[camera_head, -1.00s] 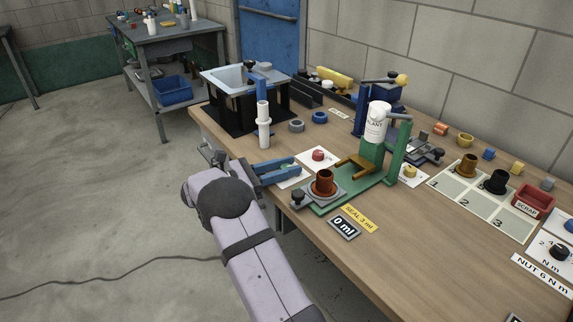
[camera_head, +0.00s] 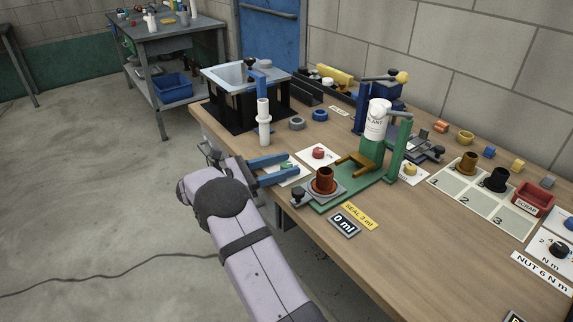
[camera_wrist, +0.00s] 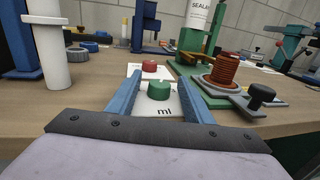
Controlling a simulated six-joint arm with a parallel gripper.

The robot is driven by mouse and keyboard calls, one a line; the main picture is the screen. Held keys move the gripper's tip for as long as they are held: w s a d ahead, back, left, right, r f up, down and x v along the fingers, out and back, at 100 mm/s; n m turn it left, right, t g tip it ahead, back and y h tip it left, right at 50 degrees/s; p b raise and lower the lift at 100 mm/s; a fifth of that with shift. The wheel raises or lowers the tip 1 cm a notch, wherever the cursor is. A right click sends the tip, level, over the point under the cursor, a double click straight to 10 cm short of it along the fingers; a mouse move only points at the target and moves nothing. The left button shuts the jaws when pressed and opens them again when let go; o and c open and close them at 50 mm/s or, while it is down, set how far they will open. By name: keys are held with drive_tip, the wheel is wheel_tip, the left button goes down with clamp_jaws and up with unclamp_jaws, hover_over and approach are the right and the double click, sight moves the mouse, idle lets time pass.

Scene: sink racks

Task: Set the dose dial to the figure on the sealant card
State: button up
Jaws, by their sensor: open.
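The dose dial is a green knob (camera_wrist: 159,91) on a white plate marked "ml". In the wrist view it sits between the two blue fingers of my gripper (camera_wrist: 159,76), with a gap on each side. In the head view my gripper (camera_head: 298,165) reaches in low from the left edge of the bench, and the green knob (camera_head: 287,165) shows partly between its fingers. The yellow sealant card (camera_head: 360,217) reads "SEAL 3 ml". A dark display (camera_head: 344,226) beside it reads "0 ml".
A red knob (camera_head: 318,152) on its own plate stands just beyond the dial. The green sealant stand (camera_head: 373,150) with a white bottle (camera_head: 377,119), a rust-coloured threaded part (camera_head: 323,180) and a black knob (camera_head: 298,195) are close on the right. A white post (camera_head: 264,125) stands at the left.

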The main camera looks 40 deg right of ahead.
sight(261, 171)
drive_tip(key=shift+v, duration=3.05)
drive_tip(key=shift+r, duration=0.1)
wheel_tip(261, 171, up, 18)
drive_tip(key=s+t+p, duration=0.1)
drive_tip(key=s+p, duration=0.2)
drive_tip(key=p, duration=0.9)
drive_tip(key=f+n+t+y, duration=0.1)
drive_tip(key=f, duration=0.3)
drive_tip(key=s+f+n+t, duration=0.1)
drive_tip(key=f+n, duration=0.1)
drive_tip(key=f, duration=0.1)
drive_tip(key=s+f+n+t+y, duration=0.1)
drive_tip(key=f+n+t, duration=0.1)
drive_tip(key=f, duration=0.2)
drive_tip(key=shift+f+y+p, duration=0.3)
drive_tip(key=shift+t+y, duration=0.7)
drive_tip(key=shift+y, duration=0.1)
drive_tip(key=shift+w+d+f+p, duration=0.15)
drive_tip(key=shift+w+d+f, duration=0.4)
drive_tip(key=shift+d+f, duration=0.4)
drive_tip(key=shift+w+d+f+p, duration=0.2)
drive_tip(key=shift+w+d+f, duration=0.3)
drive_tip(key=shift+d+f, duration=0.45)
drive_tip(key=shift+w+d+f+p, duration=0.15)
drive_tip(key=shift+w+d+f, duration=0.5)
drive_tip(key=shift+f, duration=0.45)
